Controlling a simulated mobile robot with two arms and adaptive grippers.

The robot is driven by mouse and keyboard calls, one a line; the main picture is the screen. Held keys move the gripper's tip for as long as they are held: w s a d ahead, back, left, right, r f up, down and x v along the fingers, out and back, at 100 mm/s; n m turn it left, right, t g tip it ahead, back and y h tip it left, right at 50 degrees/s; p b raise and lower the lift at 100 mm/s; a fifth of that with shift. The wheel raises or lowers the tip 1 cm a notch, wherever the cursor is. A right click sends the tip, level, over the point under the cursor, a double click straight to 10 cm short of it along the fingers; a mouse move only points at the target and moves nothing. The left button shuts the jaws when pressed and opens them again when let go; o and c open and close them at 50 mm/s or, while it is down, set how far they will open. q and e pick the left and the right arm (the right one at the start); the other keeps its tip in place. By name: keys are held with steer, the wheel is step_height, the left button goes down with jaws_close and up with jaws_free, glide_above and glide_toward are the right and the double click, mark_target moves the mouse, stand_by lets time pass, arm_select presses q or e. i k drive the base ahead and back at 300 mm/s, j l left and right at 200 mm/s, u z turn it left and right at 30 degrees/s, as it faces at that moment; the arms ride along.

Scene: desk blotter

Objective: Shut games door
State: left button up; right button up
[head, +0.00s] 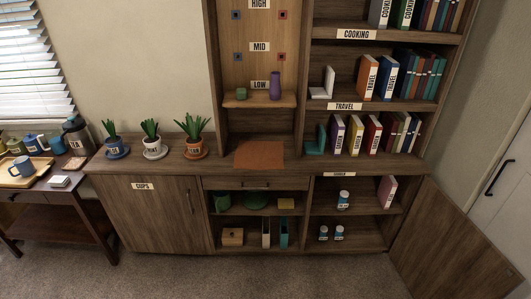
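A wooden cabinet door (450,242) stands wide open at the lower right. It is hinged at the right side of the cabinet and swung out to the right, with its plain face showing. The right lower compartment (368,224) beside it is exposed. A small white label (340,174) sits on the edge above this compartment; its text is too small to read surely. Inside are a pink box (386,192) and several white and blue jars (343,200) on two levels. Neither of my grippers shows in the head view.
The cups door (150,215) at left is shut. The middle compartment holds green items, a wooden box (232,237) and upright binders (266,233). Potted plants (153,142) and an orange mat (259,154) are on the counter. A white door (505,175) stands at far right. Carpet in front is clear.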

mark_target(439, 252)
steer(key=l+z, duration=0.2)
steer(key=l, duration=0.45)
steer(key=l+z, duration=0.25)
steer(key=l, duration=0.45)
steer(key=i+l+z, duration=0.2)
steer(key=l, duration=0.45)
